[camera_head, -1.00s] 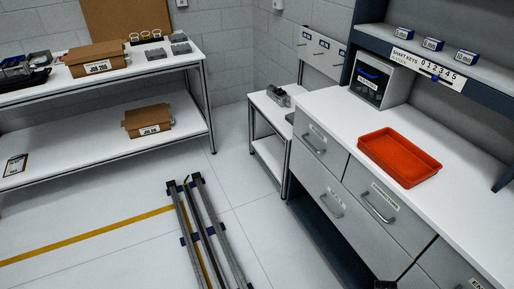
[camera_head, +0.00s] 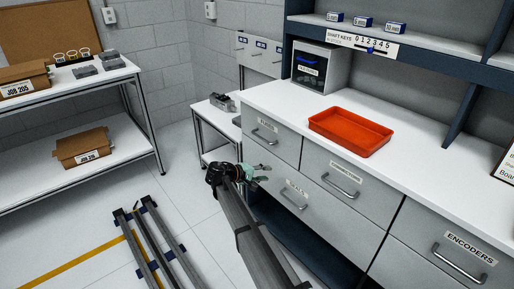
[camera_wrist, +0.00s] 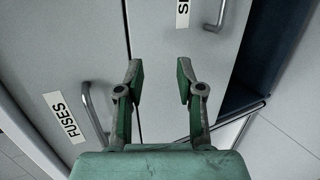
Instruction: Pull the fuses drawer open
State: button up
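The fuses drawer (camera_wrist: 65,65) is shut in the grey cabinet. The wrist view shows its FUSES label (camera_wrist: 62,117) and bar handle (camera_wrist: 95,115), left of my gripper (camera_wrist: 160,80). In the head view, it appears to be the upper left drawer (camera_head: 285,148), with its handle (camera_head: 264,137) showing. My gripper (camera_head: 264,173) is in front of the cabinet, below and slightly left of that handle. Its two green fingers are apart with nothing between them. The fingers are clear of the fuses handle.
A lower drawer (camera_head: 325,205) has its own handle (camera_head: 293,199). The encoders drawer (camera_head: 425,255) is at the right. A red tray (camera_head: 350,132) lies on the counter. A small side table (camera_head: 215,125) stands left of the cabinet. Rails (camera_head: 150,245) cross the floor.

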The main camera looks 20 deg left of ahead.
aim_at(261, 138)
jog(key=s+a+r+t+b, duration=0.2)
jog(key=s+a+r+t, duration=0.1)
jog(key=a+r, duration=1)
jog(key=shift+n+y, duration=0.3)
jog(key=shift+y, duration=0.1)
jog(key=x, duration=1.1)
jog(key=a+f+b+x, duration=0.1)
jog(key=x, duration=0.5)
jog(key=shift+w, duration=0.2)
grip_shut()
